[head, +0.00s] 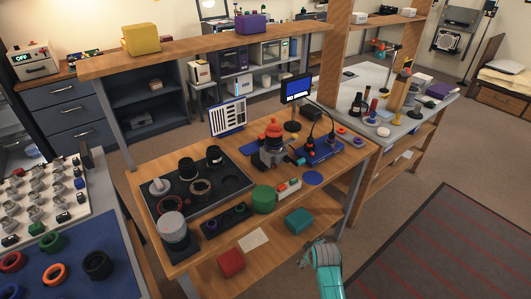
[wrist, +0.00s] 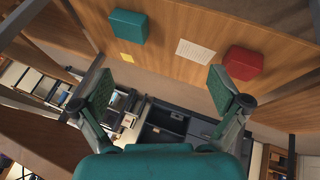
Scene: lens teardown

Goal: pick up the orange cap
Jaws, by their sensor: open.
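An orange-red cap-like piece (head: 273,128) sits on top of a dark device on the wooden workbench in the head view. My gripper (head: 315,247) is at the bottom of the head view, in front of the bench and well apart from the orange piece. In the wrist view my gripper (wrist: 160,80) has its two fingers spread wide, with nothing between them. No orange cap shows in the wrist view.
The workbench (head: 335,178) holds a black tray (head: 232,197) of lens parts, a green cylinder (head: 263,198), a blue board (head: 320,150) and a screen (head: 296,88). Its lower shelf carries a teal box (head: 299,219) and a red box (head: 231,262). Open floor lies to the right, with a dark striped rug (head: 440,245).

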